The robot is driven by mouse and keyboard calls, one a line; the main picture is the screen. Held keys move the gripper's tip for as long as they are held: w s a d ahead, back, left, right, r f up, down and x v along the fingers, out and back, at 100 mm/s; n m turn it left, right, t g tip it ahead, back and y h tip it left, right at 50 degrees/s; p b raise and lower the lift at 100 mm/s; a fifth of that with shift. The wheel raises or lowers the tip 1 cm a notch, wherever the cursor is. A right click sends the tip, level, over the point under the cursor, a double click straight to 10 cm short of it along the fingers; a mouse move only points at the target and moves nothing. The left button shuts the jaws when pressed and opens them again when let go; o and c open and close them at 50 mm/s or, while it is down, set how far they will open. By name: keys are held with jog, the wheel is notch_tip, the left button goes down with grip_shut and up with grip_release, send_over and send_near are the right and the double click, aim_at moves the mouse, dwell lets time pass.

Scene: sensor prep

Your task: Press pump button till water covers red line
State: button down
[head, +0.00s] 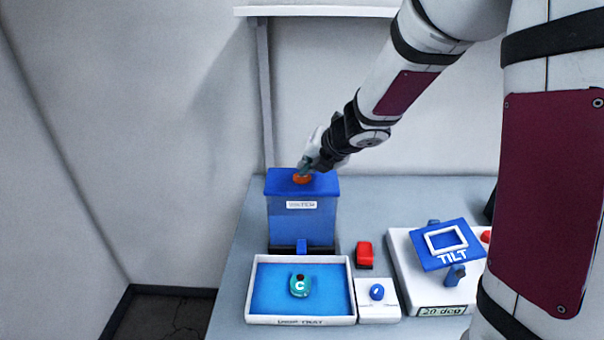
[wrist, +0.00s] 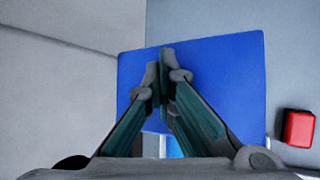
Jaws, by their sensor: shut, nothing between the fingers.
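The pump is a tank (head: 303,222) with a blue lid (head: 322,183) and a small printed label. Its orange button (head: 302,179) sits on the lid. My gripper (head: 307,170) is shut and empty, with its fingertips right at the button; whether they touch or press it I cannot tell. In the wrist view the shut fingertips (wrist: 166,52) lie over the blue lid (wrist: 225,85) and hide the button. A white-rimmed tray (head: 350,290) in front of the tank holds blue water (head: 270,295). A teal piece marked C (head: 299,286) is in it. I cannot make out a red line.
A red block (head: 364,254) stands right of the tank and shows in the wrist view (wrist: 299,127). A white box with a blue knob (head: 377,292) is beside the tray. A blue TILT stand (head: 437,262) is further right. A shelf (head: 320,11) hangs above.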

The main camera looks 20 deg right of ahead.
aim_at(306, 176)
jog(key=shift+r, duration=0.1)
jog(key=shift+r+p, duration=1)
jog(key=shift+p, duration=0.3)
notch_tip(306, 176, up, 5)
jog(key=p, duration=0.7)
jog(key=shift+s, duration=0.1)
dwell(0.4)
